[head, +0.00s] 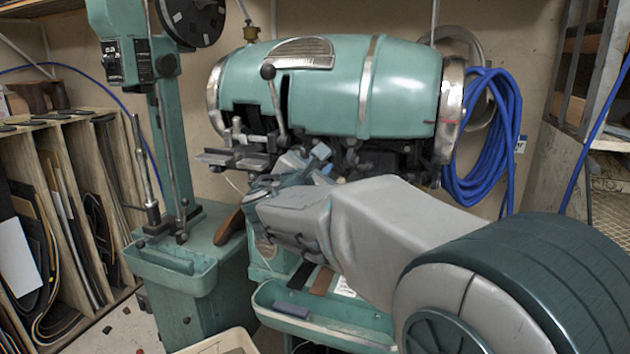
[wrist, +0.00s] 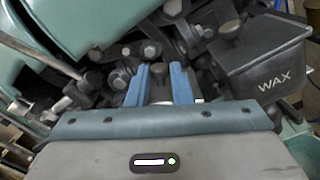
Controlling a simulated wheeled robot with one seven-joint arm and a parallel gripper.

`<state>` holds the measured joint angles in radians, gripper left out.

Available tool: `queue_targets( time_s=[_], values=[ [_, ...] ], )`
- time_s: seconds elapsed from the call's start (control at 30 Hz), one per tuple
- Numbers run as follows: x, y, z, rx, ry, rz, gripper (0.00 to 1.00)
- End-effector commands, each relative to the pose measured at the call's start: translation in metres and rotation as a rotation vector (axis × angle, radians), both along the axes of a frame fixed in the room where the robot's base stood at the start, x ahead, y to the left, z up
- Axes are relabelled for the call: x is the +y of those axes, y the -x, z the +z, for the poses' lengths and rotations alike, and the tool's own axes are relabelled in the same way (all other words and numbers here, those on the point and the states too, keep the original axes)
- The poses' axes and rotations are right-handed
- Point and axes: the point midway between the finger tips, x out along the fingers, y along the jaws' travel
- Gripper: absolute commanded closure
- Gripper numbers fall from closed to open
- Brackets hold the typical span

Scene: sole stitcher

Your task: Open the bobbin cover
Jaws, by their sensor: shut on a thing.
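The sole stitcher (head: 345,85) has a green barrel-shaped head with metal parts under it. My gripper (head: 318,158) is up among these parts, partly hidden by my own wrist in the head view. In the wrist view, the two blue fingers of my gripper (wrist: 160,82) are shut on a small dark knob (wrist: 159,71) with grey metal below it. This knob seems to belong to the bobbin cover, but the cover's outline is hidden behind my gripper. I cannot tell from these views how far the cover is open.
A dark box marked WAX (wrist: 265,65) stands close on the right of my fingers. A metal lever (head: 272,100) hangs at the front of the head. A green tray (head: 330,325) sits below. Blue hose (head: 490,145) hangs behind on the right.

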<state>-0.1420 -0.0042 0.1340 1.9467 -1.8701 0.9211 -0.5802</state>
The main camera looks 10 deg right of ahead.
Motion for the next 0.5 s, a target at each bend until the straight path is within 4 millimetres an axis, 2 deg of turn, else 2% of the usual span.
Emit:
queue_targets(
  time_s=[0.03, 0.5],
  values=[
    [-0.002, 0.002, -0.007, -0.026, -0.032, 0.0, 1.0],
    [-0.02, 0.014, -0.003, -0.24, -0.353, 0.0, 1.0]
  ],
)
